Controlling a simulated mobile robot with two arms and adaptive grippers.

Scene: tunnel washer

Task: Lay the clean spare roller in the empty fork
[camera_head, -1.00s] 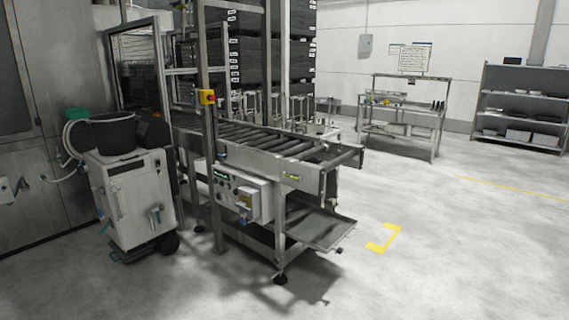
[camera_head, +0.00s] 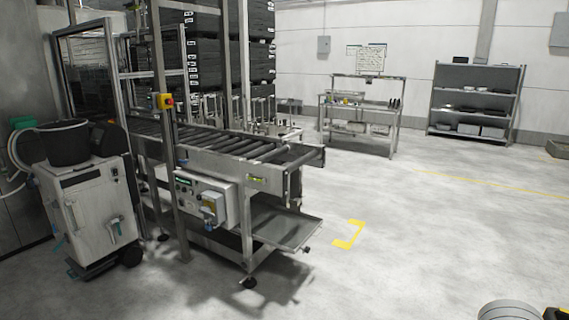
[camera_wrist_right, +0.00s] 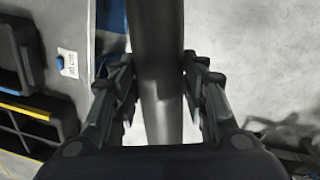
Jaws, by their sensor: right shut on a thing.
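In the right wrist view a dark, smooth roller (camera_wrist_right: 156,30) runs lengthwise between the fingers of my right gripper (camera_wrist_right: 158,65). The gripper is shut on it; both ends of the roller are out of clear view. In the head view the roller conveyor (camera_head: 214,162) stands left of centre, with dark rollers lying across its frame. I cannot make out the empty fork among them at this distance. My left gripper is not in view.
A grey trolley with a black bucket (camera_head: 68,143) stands left of the conveyor. A tray (camera_head: 285,232) juts out low under its near end. A workbench (camera_head: 360,118) and shelving (camera_head: 475,98) stand at the back.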

